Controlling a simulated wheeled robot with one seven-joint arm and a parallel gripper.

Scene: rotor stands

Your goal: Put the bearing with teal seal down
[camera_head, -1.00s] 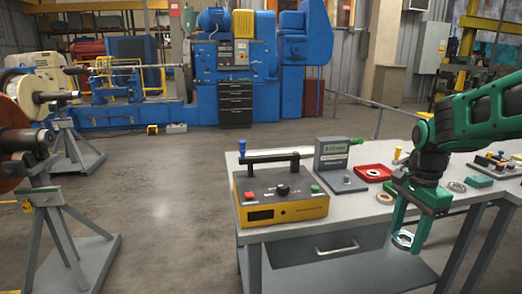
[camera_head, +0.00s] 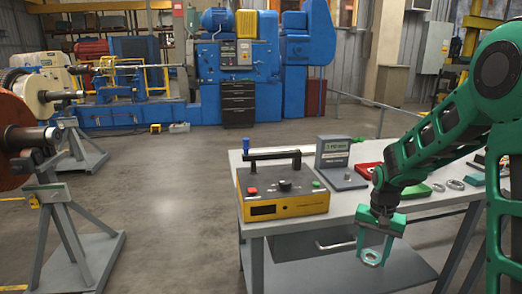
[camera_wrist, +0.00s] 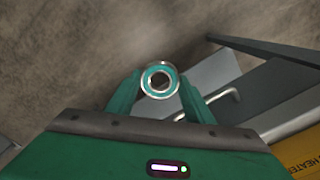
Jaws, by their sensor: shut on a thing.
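My gripper (camera_head: 373,252) is shut on the bearing with teal seal (camera_wrist: 160,80), a small steel ring with a teal face and an open centre. In the wrist view the bearing sits between the two green fingertips. In the head view the bearing (camera_head: 372,257) is small between the fingertips. My gripper hangs in front of the workbench's front edge, with the floor and the drawer front behind it.
The workbench (camera_head: 300,232) carries a yellow heater box (camera_head: 285,205), a grey gauge stand (camera_head: 333,153), a red tray (camera_head: 368,170) partly behind my arm, and loose rings (camera_head: 455,184) at right. A rotor stand (camera_head: 68,235) is at left. The floor between is clear.

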